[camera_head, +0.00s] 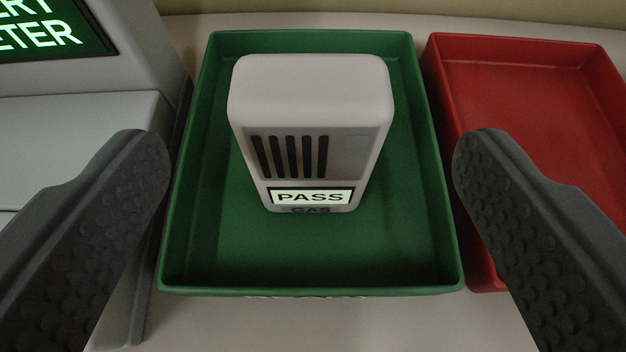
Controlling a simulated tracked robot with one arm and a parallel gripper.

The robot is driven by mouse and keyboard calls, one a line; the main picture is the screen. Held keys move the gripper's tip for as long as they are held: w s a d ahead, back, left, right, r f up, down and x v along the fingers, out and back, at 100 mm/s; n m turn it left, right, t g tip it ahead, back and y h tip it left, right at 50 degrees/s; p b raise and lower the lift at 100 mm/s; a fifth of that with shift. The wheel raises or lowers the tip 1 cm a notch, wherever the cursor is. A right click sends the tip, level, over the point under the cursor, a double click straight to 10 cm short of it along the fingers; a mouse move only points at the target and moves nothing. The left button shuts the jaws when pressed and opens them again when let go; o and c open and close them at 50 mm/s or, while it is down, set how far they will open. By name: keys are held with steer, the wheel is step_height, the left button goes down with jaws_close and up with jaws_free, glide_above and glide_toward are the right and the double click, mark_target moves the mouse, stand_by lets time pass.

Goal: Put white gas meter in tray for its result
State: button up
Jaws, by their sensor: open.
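The white gas meter (310,85) stands upright inside the green tray (310,280), towards its back half. Its lit display reads PASS, with dark slots above it and the word GAS below. My gripper (310,150) is open, with one dark padded finger on each side of the picture. Both fingers are apart from the meter and nothing is between them in contact. The red tray (540,85) is to the right of the green one and looks empty in the part I see; my right finger covers some of it.
A grey machine (75,120) stands at the left, with a dark green screen (45,35) whose text is cut off, partly reading ERT and ETER. The pale counter (310,325) is bare in front of the green tray. A wall is behind.

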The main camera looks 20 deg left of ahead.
steer(key=shift+b+v, duration=0.85)
steer(key=shift+v, duration=1.8)
steer(key=w+d+r+m+t+h, duration=0.1)
steer(key=w+d+r, duration=0.15)
steer(key=r, duration=1.05)
steer(key=w+d+r+m+t+h, duration=0.15)
steer(key=d+r, duration=0.25)
steer(key=r, duration=0.8)
steer(key=s+d+r, duration=0.3)
steer(key=s+r, duration=0.2)
steer(key=r, duration=0.4)
steer(key=s+d+r, duration=0.4)
steer(key=s+r, duration=0.1)
steer(key=r, duration=0.5)
steer(key=s+d+r+h, duration=0.1)
steer(key=s+d+r, duration=0.3)
steer(key=r, duration=0.5)
steer(key=shift+s+r+m, duration=0.15)
steer(key=shift+s+m, duration=0.2)
steer(key=shift+s, duration=0.3)
steer(key=shift+t, duration=0.25)
step_height(320, 180, down, 6)
steer(key=b, duration=0.6)
